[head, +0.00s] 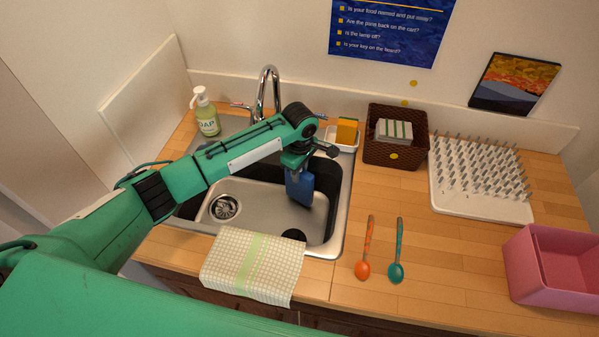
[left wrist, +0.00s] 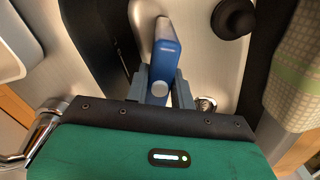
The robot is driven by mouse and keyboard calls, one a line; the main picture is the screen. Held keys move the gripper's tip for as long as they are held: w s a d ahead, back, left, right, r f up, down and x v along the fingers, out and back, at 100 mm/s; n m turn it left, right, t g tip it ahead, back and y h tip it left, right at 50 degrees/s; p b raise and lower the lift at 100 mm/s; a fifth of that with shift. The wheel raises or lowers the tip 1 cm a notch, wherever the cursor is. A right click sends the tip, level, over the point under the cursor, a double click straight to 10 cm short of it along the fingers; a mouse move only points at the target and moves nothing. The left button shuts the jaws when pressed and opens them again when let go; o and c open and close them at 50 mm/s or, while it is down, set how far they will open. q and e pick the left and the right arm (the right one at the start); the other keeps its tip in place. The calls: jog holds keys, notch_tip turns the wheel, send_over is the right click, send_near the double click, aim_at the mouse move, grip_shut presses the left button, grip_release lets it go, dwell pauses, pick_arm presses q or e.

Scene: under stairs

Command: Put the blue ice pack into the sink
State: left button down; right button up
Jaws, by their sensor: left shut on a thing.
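The blue ice pack (head: 299,187) hangs upright below my left gripper (head: 296,160), over the right part of the sink basin. My left gripper is shut on the ice pack's upper end. In the left wrist view the ice pack (left wrist: 165,55) is between the two grey fingers (left wrist: 160,88), with the basin floor beyond it. The steel sink (head: 262,209) is set into the wooden counter, with a round drain at its left. I cannot tell whether the pack's lower end touches the basin. My right gripper is not in view.
The faucet (head: 268,90) stands behind the sink, with a soap bottle (head: 206,112) to its left. A checked towel (head: 252,266) hangs over the front edge. A sponge (head: 346,131), brown basket (head: 394,153), drying rack (head: 482,207), two spoons and a pink bin (head: 521,270) are to the right.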

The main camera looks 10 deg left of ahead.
pick_arm(q)
jog(key=shift+f, duration=0.9)
jog(key=c, duration=1.2)
grip_release()
notch_tip(320, 180, up, 12)
jog(key=shift+r+b, duration=0.15)
jog(key=shift+b, duration=0.8)
